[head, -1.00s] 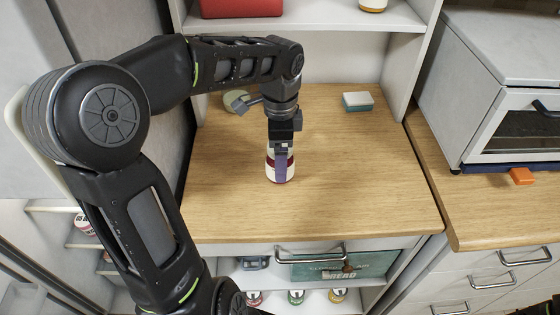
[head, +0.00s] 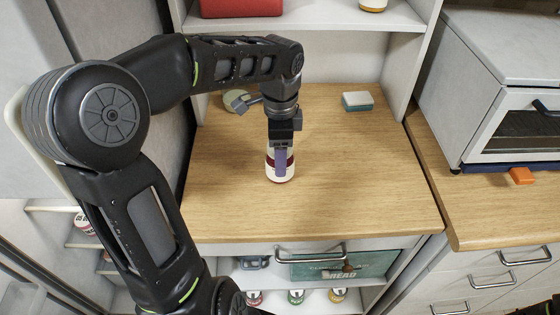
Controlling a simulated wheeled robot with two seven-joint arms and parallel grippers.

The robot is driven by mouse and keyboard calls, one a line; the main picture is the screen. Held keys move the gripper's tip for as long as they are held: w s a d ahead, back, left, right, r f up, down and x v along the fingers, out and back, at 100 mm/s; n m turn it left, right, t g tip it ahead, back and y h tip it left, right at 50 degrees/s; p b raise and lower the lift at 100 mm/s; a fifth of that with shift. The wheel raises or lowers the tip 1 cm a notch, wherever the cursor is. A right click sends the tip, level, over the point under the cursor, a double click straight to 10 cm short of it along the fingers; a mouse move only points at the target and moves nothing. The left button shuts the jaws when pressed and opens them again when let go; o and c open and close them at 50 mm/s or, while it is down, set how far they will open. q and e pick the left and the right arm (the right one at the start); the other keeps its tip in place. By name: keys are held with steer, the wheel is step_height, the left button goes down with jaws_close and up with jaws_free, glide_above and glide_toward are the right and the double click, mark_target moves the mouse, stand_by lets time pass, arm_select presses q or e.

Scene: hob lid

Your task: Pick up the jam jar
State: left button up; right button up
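The jam jar (head: 271,174), pale with a dark red band, stands upright on the wooden counter (head: 345,200). My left gripper (head: 281,163) points down over it from above. One purplish finger lies across the front of the jar, close against its side. The other finger is hidden behind the jar and the gripper body. The gripper looks shut on the jar, which still rests on the counter. My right gripper is not in view.
A teal and white sponge-like block (head: 357,101) lies at the back of the counter. A pale green round thing (head: 235,101) is partly behind my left wrist. A toaster oven (head: 515,110) stands at right. The counter's middle and right are clear.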

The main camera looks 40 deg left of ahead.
arm_select(q)
jaws_close()
steer(key=shift+w+r, duration=0.1)
steer(key=shift+r, duration=0.5)
step_height(320, 180, up, 6)
step_height(320, 180, up, 2)
steer(key=shift+p, duration=0.55)
steer(key=shift+r, duration=0.5)
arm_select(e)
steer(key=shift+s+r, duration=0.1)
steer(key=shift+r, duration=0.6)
arm_select(q)
steer(key=shift+f, duration=0.1)
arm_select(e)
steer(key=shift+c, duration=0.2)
